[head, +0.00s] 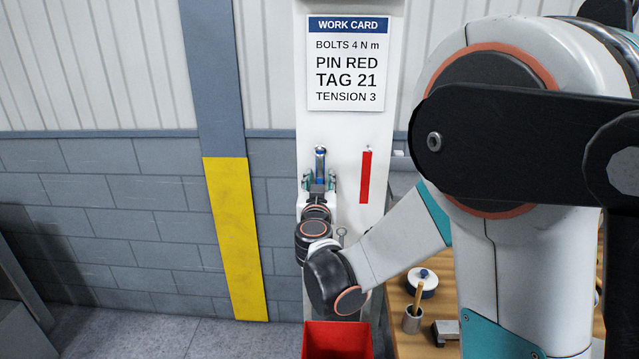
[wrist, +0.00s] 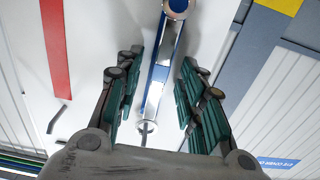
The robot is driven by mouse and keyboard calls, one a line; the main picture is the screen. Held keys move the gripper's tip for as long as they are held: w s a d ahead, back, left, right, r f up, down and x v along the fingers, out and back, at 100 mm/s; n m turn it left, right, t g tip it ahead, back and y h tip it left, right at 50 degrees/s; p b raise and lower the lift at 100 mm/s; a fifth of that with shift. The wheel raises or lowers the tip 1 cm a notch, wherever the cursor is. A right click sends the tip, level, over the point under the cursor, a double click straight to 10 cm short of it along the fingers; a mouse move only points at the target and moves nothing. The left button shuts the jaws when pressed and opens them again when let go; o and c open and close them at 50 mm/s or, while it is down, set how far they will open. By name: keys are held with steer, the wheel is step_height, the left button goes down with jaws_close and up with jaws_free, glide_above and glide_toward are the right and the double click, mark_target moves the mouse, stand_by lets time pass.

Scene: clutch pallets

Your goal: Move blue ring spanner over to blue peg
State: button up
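The blue ring spanner (head: 320,163) hangs upright on the white panel, below the work card. In the wrist view the spanner (wrist: 160,62) runs lengthwise between the fingers, with a ring at each end. Its near ring is around a small metal peg or hook (wrist: 147,127). My gripper (head: 319,184) is at the spanner's lower part, with one teal-padded finger on each side. In the wrist view my gripper (wrist: 156,85) is open, with gaps between both fingers and the spanner. I cannot make out a separate blue peg.
A red strip (head: 365,178) hangs to the spanner's right. A red bin (head: 337,341) stands below my arm. A wooden bench (head: 398,296) at right holds a white round container (head: 422,283) and a metal cup (head: 412,320). The wall left of the panel is clear.

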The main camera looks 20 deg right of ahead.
steer(key=v, duration=1.2)
steer(key=s+d+f+g+b, duration=0.2)
steer(key=s+d+f+g, duration=0.1)
steer(key=s+d, duration=0.15)
steer(key=s+d+f+g+b, duration=0.1)
steer(key=s+d+f+g, duration=0.25)
steer(key=s, duration=0.25)
steer(key=s+a+f+n+g+y+b, duration=0.1)
steer(key=s+a+f+g+y, duration=0.1)
steer(key=s, duration=0.5)
steer(key=s+a+f+n+g+y+b, duration=0.1)
steer(key=s+a+f+n+y, duration=0.1)
steer(key=s, duration=0.5)
steer(key=shift+s+a+f+n+g+y, duration=0.2)
steer(key=shift+a+f+n+g+y, duration=0.15)
steer(key=shift+a+y, duration=0.35)
